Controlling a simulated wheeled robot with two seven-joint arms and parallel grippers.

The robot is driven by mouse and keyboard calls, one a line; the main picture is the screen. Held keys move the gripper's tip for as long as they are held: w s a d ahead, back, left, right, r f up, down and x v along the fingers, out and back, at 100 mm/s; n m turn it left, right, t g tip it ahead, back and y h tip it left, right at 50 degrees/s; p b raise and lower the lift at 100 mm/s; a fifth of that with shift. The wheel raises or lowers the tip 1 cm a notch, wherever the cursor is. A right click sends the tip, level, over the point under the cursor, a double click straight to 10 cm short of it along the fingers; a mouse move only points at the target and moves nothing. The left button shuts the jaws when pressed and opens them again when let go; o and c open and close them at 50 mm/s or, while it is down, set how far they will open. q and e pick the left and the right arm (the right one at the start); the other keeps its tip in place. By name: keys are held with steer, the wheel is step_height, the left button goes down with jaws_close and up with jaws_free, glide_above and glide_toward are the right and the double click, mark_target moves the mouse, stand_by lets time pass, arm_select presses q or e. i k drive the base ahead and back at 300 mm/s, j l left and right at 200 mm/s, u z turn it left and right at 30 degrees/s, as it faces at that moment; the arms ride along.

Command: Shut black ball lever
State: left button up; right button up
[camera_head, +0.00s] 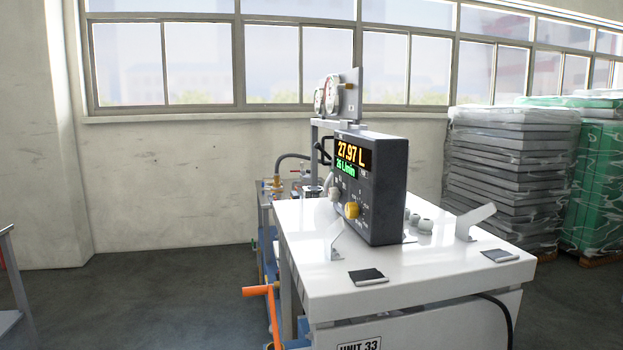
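I cannot make out a black ball lever with certainty. A white-topped dispenser unit (300,225) marked "UNIT 33" stands right of centre. Its dark control box (390,195) reads 27.97 L and 26 L/min and has a yellow knob (351,210). Behind and left of the box are small pipe fittings (277,183), partly hidden by it, with tiny red handles. A black curved part (319,150) shows beside the box; I cannot tell whether it is a hose or a lever. Neither of my grippers is in view.
An orange bar handle (257,291) sticks out left at the unit's lower side. Round gauges (331,95) stand above the unit. Wrapped stacks (510,165) block the right. A metal frame (12,275) stands at the left edge. The floor (150,290) left of the unit is clear.

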mark_target(317, 145)
steer(key=i, duration=0.35)
steer(key=i+j, duration=0.45)
steer(key=j, duration=0.3)
steer(key=i+j, duration=0.25)
steer(key=i+j+z, duration=0.1)
steer(key=i+j, duration=0.15)
steer(key=j, duration=0.25)
steer(key=i+j, duration=0.2)
steer(key=j, duration=0.2)
steer(key=i+j, duration=0.45)
steer(key=j, duration=0.3)
steer(key=i+j+z, duration=0.1)
steer(key=j, duration=0.3)
steer(key=i, duration=0.1)
